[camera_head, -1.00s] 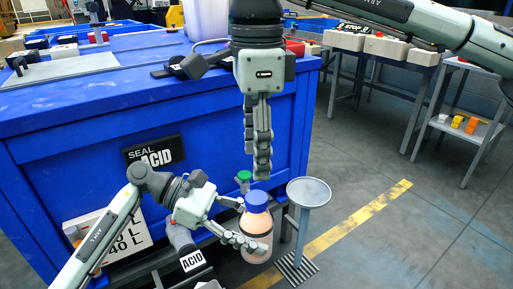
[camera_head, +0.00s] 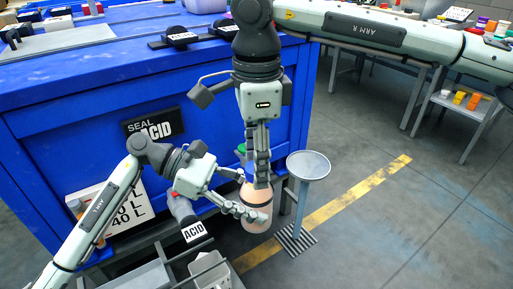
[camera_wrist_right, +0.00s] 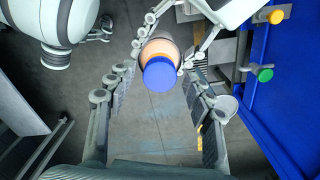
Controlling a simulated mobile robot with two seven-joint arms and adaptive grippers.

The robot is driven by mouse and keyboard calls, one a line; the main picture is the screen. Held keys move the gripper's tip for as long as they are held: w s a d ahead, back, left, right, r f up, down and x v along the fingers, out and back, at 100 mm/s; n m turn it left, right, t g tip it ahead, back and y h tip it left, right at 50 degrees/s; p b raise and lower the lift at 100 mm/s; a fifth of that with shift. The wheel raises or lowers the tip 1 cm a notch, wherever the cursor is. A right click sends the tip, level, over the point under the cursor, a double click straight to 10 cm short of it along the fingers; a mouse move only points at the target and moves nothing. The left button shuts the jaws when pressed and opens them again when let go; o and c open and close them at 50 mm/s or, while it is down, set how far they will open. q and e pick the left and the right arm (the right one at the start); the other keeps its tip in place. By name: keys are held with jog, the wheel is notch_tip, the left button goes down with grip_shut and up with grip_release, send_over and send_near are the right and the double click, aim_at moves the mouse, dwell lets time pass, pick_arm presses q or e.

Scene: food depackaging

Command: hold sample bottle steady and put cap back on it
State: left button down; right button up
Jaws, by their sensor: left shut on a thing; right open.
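The sample bottle (camera_head: 256,222), peach with a dark band, stands upright in the grasp of my left gripper (camera_head: 247,207), whose fingers close around its body. A blue cap (camera_wrist_right: 160,76) sits on the bottle's top; how tightly it is seated cannot be told. In the right wrist view the bottle (camera_wrist_right: 158,47) shows behind the cap, with the left gripper's fingers around it. My right gripper (camera_head: 261,180) points down over the bottle and partly hides the cap in the head view. Its fingers are spread open on either side of the cap in the right wrist view, apart from it.
A round grey pedestal (camera_head: 308,165) stands just right of the bottle. The blue workbench (camera_head: 60,110) is behind and left, with a green knob (camera_wrist_right: 265,75) and a yellow-orange knob (camera_wrist_right: 276,17) near it. A shelf (camera_head: 462,105) with small items is far right. Open floor lies between.

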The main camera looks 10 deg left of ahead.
jog(key=shift+c, duration=0.5)
grip_shut()
jog(key=shift+o, duration=1.1)
grip_release()
jog(key=shift+r, duration=0.1)
notch_tip(320, 180, up, 12)
